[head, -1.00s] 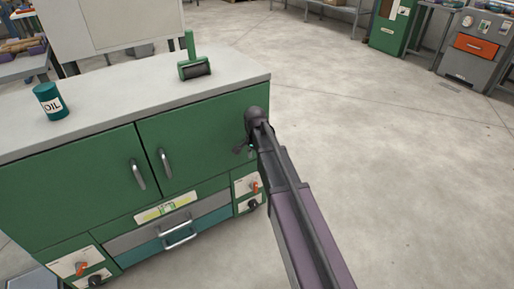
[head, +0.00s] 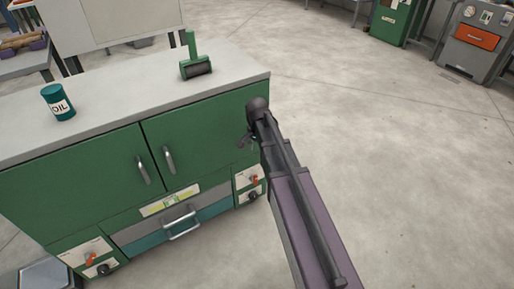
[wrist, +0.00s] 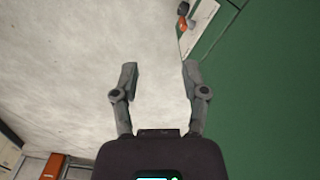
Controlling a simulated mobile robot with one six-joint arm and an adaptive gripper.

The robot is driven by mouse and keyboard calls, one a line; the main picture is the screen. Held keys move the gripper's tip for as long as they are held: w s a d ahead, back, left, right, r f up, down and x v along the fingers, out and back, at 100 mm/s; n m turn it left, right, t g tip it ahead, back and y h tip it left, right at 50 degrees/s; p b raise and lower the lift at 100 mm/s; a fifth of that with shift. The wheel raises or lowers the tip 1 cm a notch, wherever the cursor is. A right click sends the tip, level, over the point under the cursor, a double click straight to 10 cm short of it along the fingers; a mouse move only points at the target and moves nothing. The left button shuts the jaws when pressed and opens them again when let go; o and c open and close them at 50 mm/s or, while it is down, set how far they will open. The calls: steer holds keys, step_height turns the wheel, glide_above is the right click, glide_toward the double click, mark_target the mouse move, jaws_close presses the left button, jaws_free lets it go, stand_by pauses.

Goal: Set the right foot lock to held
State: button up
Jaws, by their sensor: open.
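The green cabinet (head: 205,135) has a pale control panel (head: 247,180) at its lower right, with a small orange-red lever (head: 254,180) and a black knob (head: 252,196). I cannot read the labels, so which control is the right foot lock is not certain. In the wrist view the panel (wrist: 203,14) and an orange part (wrist: 183,8) show at the top, beyond the fingertips. My gripper (head: 245,140) is beside the right door, above the panel. In the wrist view my gripper (wrist: 160,75) is open, with nothing between its fingers.
A similar panel (head: 88,253) with an orange lever and black knob is at the lower left. Door handles (head: 168,159) and a drawer handle (head: 180,223) stick out. An oil can (head: 58,102) and a green roller tool (head: 195,64) stand on top. Floor to the right is clear.

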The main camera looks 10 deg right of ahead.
steer(key=shift+s, duration=0.1)
steer(key=s+d+n, duration=0.1)
steer(key=s+n, duration=0.8)
steer(key=s, duration=0.7)
steer(key=shift+s+d, duration=0.15)
steer(key=shift+s, duration=0.05)
